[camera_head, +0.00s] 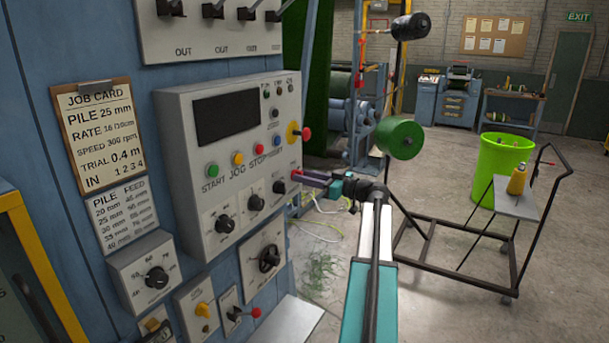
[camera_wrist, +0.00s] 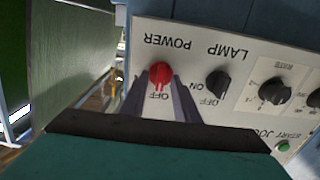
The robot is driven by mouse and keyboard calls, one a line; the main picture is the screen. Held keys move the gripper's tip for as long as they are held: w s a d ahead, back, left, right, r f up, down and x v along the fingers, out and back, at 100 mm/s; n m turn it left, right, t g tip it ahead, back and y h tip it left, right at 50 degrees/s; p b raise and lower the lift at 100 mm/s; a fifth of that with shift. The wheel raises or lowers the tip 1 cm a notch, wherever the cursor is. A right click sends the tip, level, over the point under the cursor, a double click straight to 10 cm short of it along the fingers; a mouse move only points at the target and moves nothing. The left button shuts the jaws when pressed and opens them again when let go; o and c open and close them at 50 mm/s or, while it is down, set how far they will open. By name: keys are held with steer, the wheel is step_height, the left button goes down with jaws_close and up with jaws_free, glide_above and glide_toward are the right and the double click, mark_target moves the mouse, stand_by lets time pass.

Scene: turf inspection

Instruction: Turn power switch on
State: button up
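The power switch is a red knob (camera_wrist: 160,73) under the upside-down label POWER in the wrist view. Its lower edge faces the word OFF; its exact pointer angle is hard to make out. My gripper (camera_wrist: 158,84) is open, with its two dark fingertips on either side of the knob's lower part. I cannot tell whether they touch it. In the head view my gripper (camera_head: 301,179) reaches the lower right edge of the grey control panel (camera_head: 175,130), and the knob is mostly hidden there.
A black LAMP knob (camera_wrist: 217,84) sits beside the power knob. A black-framed trolley (camera_head: 510,215) and a green bin (camera_head: 497,165) stand to the right on open floor.

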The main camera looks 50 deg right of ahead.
steer(key=shift+w, duration=0.15)
jaws_close()
steer(key=shift+f+m+b, duration=0.15)
steer(key=shift+m+b, duration=0.35)
steer(key=shift+b, duration=0.2)
steer(key=m+b, duration=0.5)
steer(key=m, duration=1.2)
steer(key=shift+d, duration=0.1)
stand_by(0.4)
